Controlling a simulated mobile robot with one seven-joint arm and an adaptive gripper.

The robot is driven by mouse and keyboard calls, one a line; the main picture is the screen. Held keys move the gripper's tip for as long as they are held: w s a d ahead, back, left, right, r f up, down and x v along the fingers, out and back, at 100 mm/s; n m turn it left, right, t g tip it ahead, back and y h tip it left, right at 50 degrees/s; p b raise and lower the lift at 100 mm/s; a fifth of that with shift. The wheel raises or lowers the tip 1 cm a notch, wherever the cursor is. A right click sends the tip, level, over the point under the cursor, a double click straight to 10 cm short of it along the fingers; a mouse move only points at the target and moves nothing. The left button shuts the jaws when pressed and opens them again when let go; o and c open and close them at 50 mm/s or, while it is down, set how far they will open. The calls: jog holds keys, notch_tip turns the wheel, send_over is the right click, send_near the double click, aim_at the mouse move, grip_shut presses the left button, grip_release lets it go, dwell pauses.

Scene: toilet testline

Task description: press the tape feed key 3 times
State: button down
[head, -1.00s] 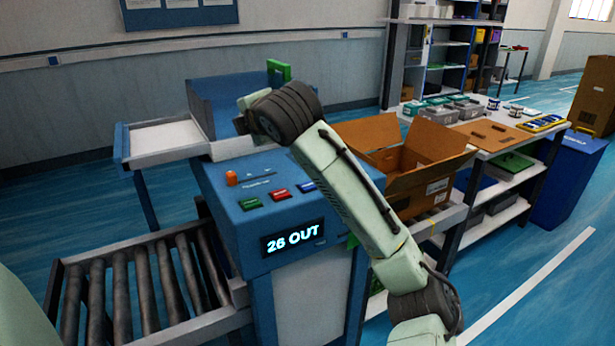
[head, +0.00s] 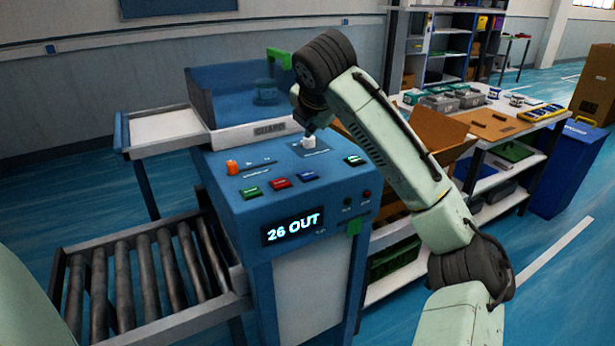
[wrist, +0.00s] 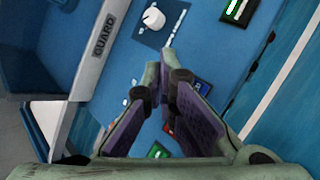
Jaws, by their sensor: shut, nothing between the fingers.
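The blue machine's sloped panel (head: 235,217) carries a green key (head: 250,192), a red key (head: 280,183), a blue key (head: 308,177) and another green key (head: 356,160) at the right. The labels are too small to read, so I cannot tell which is the tape feed key. The display (head: 292,230) reads "26 OUT". My gripper (head: 311,128) is shut and empty, near the white knob (head: 308,142) at the back of the panel. In the wrist view its fingers (wrist: 166,72) are together above the panel, partly covering the red key (wrist: 170,126).
An orange knob (head: 232,167) stands at the panel's left. A wall marked GUARD (wrist: 103,35) borders the panel's back. A roller conveyor (head: 140,280) lies to the left, and an open cardboard box (head: 440,135) is behind my arm at the right.

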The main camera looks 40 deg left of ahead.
jog(key=b, duration=0.5)
send_over(311, 174)
notch_tip(311, 174, down, 6)
jog(key=shift+f, duration=0.15)
jog(key=shift+f+b, duration=0.3)
jog(key=shift+f, duration=0.6)
jog(key=shift+f, duration=0.1)
jog(key=shift+d+f, duration=0.1)
jog(key=shift+f, duration=0.2)
jog(key=shift+f, duration=0.4)
dwell(0.8)
jog(key=shift+r+p, duration=0.8)
jog(key=shift+r, duration=0.05)
notch_tip(311, 174, up, 5)
jog(key=p, duration=0.4)
jog(key=shift+p, duration=0.35)
